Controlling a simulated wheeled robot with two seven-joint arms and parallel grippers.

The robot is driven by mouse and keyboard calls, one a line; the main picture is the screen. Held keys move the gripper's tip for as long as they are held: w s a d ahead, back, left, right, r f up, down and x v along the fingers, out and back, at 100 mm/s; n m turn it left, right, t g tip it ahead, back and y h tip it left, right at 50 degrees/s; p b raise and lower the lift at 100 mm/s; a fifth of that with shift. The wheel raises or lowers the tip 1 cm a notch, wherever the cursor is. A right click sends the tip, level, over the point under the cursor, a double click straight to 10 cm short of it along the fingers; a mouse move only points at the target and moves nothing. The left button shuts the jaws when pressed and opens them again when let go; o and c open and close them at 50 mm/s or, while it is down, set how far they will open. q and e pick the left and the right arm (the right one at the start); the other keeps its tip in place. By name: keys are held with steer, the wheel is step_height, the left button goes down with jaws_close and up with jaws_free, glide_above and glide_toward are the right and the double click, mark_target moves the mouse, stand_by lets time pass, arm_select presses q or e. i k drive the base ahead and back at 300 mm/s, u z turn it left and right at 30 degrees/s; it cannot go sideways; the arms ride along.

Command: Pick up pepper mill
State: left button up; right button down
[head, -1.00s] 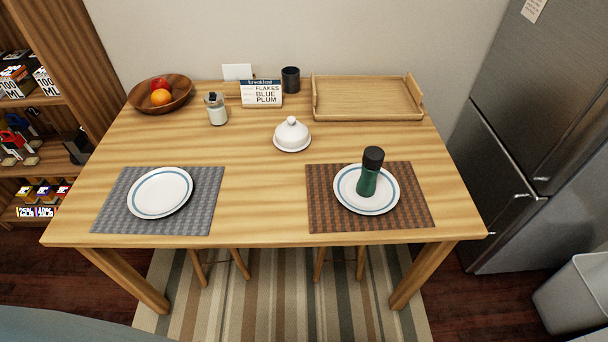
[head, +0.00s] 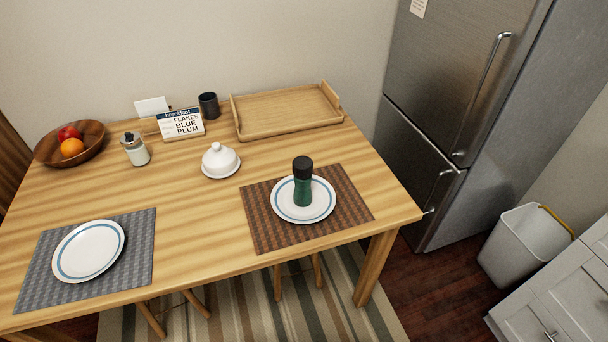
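The pepper mill (head: 303,187) is green with a black top. It stands upright on a white plate with a blue ring (head: 325,205), which lies on the brown woven placemat (head: 262,222) at the right part of the wooden table. Neither of my grippers shows in the head view.
A white covered dish (head: 220,160), a glass jar (head: 135,150), a fruit bowl (head: 92,153), a menu sign (head: 181,125), a dark cup (head: 208,105) and a wooden tray (head: 245,132) stand toward the back. A second plate (head: 88,251) is at left. A fridge (head: 440,110) and bin (head: 512,250) are right.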

mark_target(303, 193)
steer(key=z, duration=0.35)
steer(key=k, duration=0.35)
steer(key=u, duration=1.45)
steer(key=i, duration=0.65)
steer(key=z, duration=0.7)
steer(key=i, duration=0.45)
steer(key=z, duration=0.45)
